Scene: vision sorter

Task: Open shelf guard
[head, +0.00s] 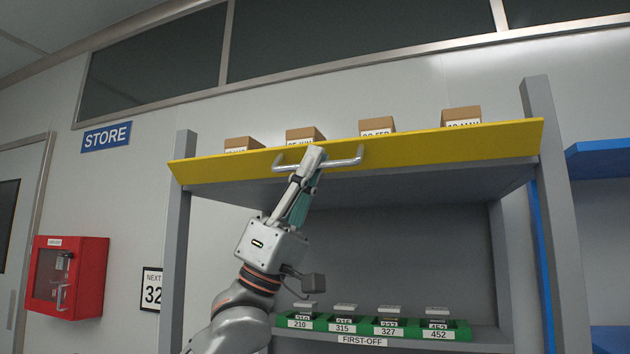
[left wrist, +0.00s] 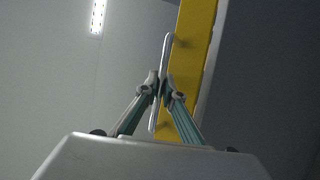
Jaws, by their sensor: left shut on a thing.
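The shelf guard (head: 430,146) is a long yellow board across the front of the top shelf, upright at the shelf edge. A silver bar handle (head: 348,162) is fixed on its front. My left gripper (head: 312,158) reaches up to the handle from below and is shut on it. In the left wrist view the fingers of my left gripper (left wrist: 161,92) close around the handle (left wrist: 166,50), with the yellow guard (left wrist: 196,35) just behind it. My right gripper is in neither view.
Several brown boxes (head: 377,124) stand behind the guard, their lower parts hidden. Green trays (head: 343,328) with labels sit on the lower shelf. Grey posts (head: 555,200) flank the rack. A red wall cabinet (head: 70,275) is at left, blue shelving (head: 600,155) at right.

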